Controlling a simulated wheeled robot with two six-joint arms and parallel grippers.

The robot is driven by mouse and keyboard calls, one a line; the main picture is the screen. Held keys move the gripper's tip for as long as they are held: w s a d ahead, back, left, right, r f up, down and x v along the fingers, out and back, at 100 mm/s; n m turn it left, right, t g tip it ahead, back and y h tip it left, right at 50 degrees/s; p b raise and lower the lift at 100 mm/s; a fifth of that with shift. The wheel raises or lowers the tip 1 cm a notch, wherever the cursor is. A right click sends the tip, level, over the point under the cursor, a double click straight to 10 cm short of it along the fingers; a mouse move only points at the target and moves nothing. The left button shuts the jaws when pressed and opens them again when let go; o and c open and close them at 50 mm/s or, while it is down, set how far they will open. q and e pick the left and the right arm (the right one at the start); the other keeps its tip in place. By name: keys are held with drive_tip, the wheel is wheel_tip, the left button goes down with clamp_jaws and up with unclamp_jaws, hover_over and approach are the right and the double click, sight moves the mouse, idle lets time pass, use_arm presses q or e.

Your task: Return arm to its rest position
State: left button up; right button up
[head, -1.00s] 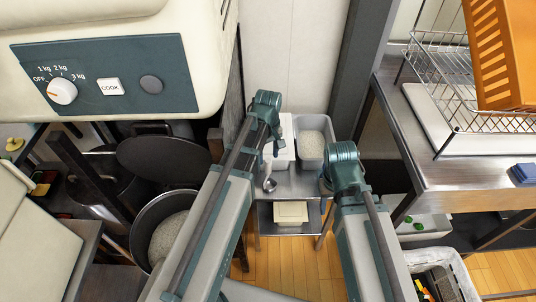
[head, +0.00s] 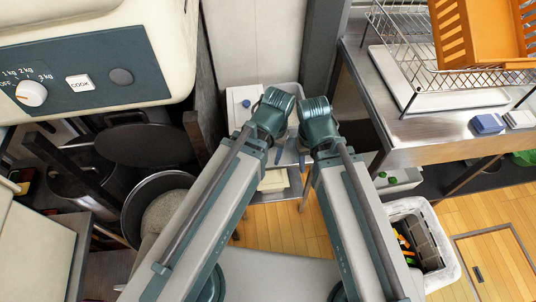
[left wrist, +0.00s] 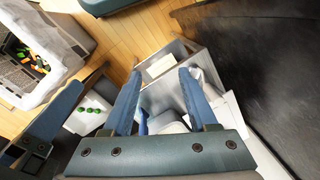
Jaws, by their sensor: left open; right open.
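In the head view both my arms reach forward, with their wrists close together over the small metal stand (head: 262,196). My right gripper (head: 303,158) points down below its wrist, just right of the left one, partly hidden by the wrist. My left gripper shows best in the left wrist view (left wrist: 161,72), its two blue fingers apart with nothing between them. Beyond its fingertips are the stand and a pale box, which also shows in the head view (head: 272,181). Another blue finger-like part, probably of my right gripper, shows at left in that view.
A large cream rice cooker (head: 130,15) and an open pot of rice (head: 163,212) are at left. A steel counter (head: 400,150) with a wire rack (head: 400,60) and orange basket (head: 475,40) is at right. A white bin (head: 445,275) stands on the floor at right.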

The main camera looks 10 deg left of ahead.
use_arm(q)
drive_tip(key=shift+s+d+m, duration=0.35)
drive_tip(key=shift+s+m, duration=0.35)
drive_tip(key=shift+r, duration=0.1)
wheel_tip(320, 180, up, 2)
drive_tip(key=shift+p, duration=1.1)
